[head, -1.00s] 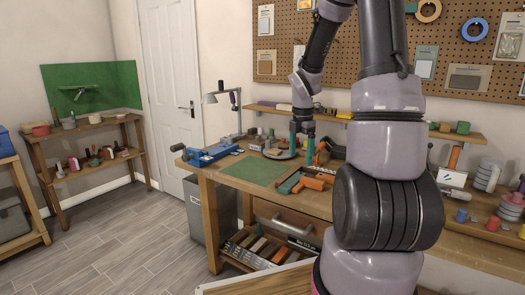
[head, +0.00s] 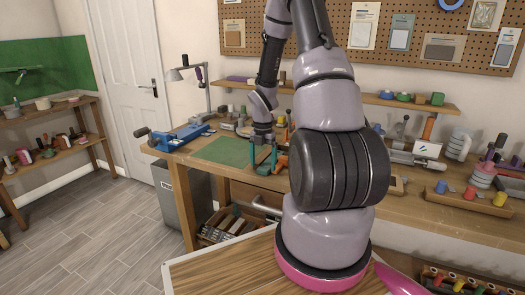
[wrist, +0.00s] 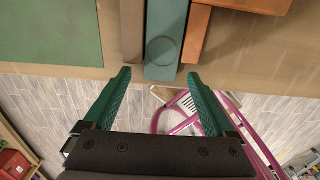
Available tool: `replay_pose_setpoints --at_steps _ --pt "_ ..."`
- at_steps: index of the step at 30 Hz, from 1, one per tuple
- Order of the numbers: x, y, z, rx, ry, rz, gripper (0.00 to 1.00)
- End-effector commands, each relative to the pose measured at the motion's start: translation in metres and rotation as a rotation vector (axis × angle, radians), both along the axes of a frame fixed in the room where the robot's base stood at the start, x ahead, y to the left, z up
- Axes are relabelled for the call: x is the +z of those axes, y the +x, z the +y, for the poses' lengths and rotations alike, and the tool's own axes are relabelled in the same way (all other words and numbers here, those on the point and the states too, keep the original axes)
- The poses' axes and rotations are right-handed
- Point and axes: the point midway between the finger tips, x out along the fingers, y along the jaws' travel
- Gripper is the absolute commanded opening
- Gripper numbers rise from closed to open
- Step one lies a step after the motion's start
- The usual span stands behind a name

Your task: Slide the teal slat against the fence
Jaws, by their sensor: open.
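The teal slat (wrist: 166,40) lies on the bench in the wrist view, its near end close to the front edge and marked with a dark ring. A brown strip (wrist: 132,32) runs along its left side. I cannot tell for sure which piece is the fence. My gripper (wrist: 157,82) is open and empty, its teal fingers spread to both sides of the slat's line, just short of its near end. In the head view my gripper (head: 262,160) hangs by the bench's front edge; the slat cannot be made out there.
A green mat (head: 222,151) lies left of the slat, also in the wrist view (wrist: 50,30). A blue vise (head: 182,137) is at the bench's left end. Tools and cups crowd the back and right. A crate (head: 230,226) sits under the bench. Floor at left is clear.

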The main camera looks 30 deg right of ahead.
Motion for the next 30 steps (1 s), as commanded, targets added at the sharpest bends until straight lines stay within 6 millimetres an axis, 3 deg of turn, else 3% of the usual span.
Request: replay_pose_setpoints --at_steps 6,15,17,22,23,30 --pt "-0.018 0.0 0.0 -0.001 0.0 0.0 0.9" --pt "-0.02 0.0 0.0 -0.001 0.0 -0.001 0.9" --pt "-0.02 0.0 0.0 -0.001 0.0 -0.001 0.71" --pt "-0.02 0.0 0.0 -0.001 0.0 -0.001 0.06" --pt "-0.02 0.0 0.0 -0.001 0.0 -0.001 0.0" --pt "-0.02 0.001 0.0 -0.002 0.0 -0.001 0.0"
